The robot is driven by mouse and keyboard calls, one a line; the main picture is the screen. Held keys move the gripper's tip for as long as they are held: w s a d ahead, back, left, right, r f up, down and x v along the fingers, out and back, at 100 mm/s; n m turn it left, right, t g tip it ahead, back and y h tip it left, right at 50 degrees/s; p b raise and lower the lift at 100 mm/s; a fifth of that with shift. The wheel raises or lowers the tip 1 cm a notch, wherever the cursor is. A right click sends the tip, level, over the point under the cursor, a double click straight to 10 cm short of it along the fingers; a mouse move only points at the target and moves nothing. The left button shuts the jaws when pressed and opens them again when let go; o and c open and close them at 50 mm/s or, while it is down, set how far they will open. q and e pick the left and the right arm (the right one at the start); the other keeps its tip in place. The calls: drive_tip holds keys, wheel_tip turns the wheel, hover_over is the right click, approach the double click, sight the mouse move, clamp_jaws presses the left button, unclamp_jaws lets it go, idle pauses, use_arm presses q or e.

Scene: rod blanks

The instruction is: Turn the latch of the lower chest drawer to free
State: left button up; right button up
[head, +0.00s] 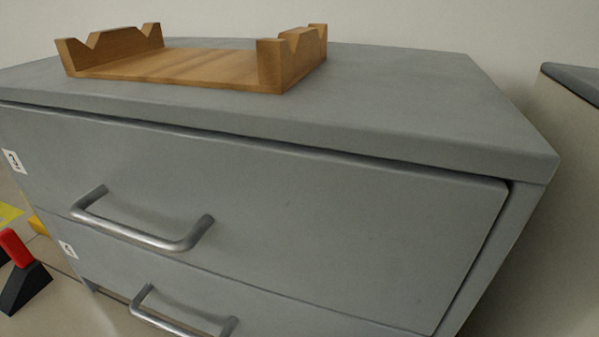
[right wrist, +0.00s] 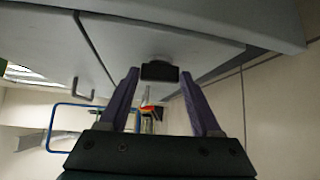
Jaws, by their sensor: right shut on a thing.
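The grey chest (head: 420,120) fills the head view. Its upper drawer (head: 330,215) and lower drawer (head: 270,312) look closed, each with a metal bar handle. The upper handle (head: 140,235) and lower handle (head: 180,325) are at the left. No latch shows in the head view. In the right wrist view my right gripper (right wrist: 160,75) has its two purple fingers on either side of a small dark latch (right wrist: 159,71) on the grey chest front, shut on it. Which way the latch is turned cannot be told. My left gripper is not in view.
A wooden cradle (head: 170,68) with notched ends stands on the chest top. A red piece on a dark wedge (head: 25,285) is on the floor at left, near yellow items. A blue frame (right wrist: 72,104) stands beyond in the wrist view. Another unit (head: 565,150) is at right.

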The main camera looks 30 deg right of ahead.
idle(0.6)
drive_tip(key=o, duration=1.4)
drive_tip(key=s, duration=0.6)
drive_tip(key=s+a, duration=0.1)
drive_tip(key=s, duration=0.3)
drive_tip(key=shift+r, duration=0.4)
drive_tip(key=shift+c, duration=0.3)
